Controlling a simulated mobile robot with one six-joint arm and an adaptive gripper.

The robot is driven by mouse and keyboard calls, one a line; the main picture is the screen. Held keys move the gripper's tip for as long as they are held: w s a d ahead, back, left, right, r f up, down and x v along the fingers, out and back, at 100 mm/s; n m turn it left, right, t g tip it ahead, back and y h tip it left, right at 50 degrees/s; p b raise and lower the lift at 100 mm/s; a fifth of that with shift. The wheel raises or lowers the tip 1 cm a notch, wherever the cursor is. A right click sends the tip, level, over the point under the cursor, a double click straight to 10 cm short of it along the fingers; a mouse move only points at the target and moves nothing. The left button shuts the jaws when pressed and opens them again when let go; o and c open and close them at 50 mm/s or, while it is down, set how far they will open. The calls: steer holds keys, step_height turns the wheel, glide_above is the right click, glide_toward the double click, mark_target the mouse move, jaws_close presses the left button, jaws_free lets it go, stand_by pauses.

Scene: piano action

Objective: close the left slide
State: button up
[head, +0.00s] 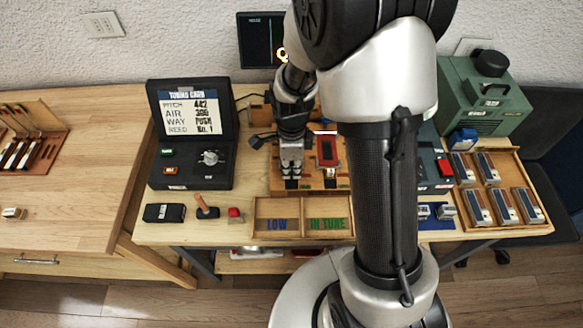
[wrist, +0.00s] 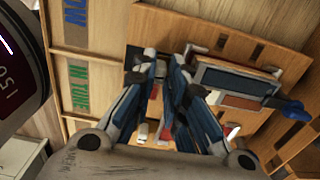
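My gripper (head: 291,170) points down over the left part of the wooden work board (head: 311,186) in the head view. The wrist view shows its two blue-and-grey fingers (wrist: 163,68) angled inward with a gap between the tips, and I see nothing clearly held. The left slide is not clearly distinguishable; the gripper covers that part of the board. A red-topped unit (head: 327,150) sits on the board just right of the gripper.
Two shallow trays marked LOW (head: 277,226) and IN TUNE (head: 328,225) stand at the front edge. A wooden tray (head: 537,225) of several blocks and a green machine (head: 487,108) are at right.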

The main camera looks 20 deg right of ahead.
steer(key=o, duration=0.4)
steer(key=shift+w, duration=0.25)
steer(key=shift+s, duration=0.1)
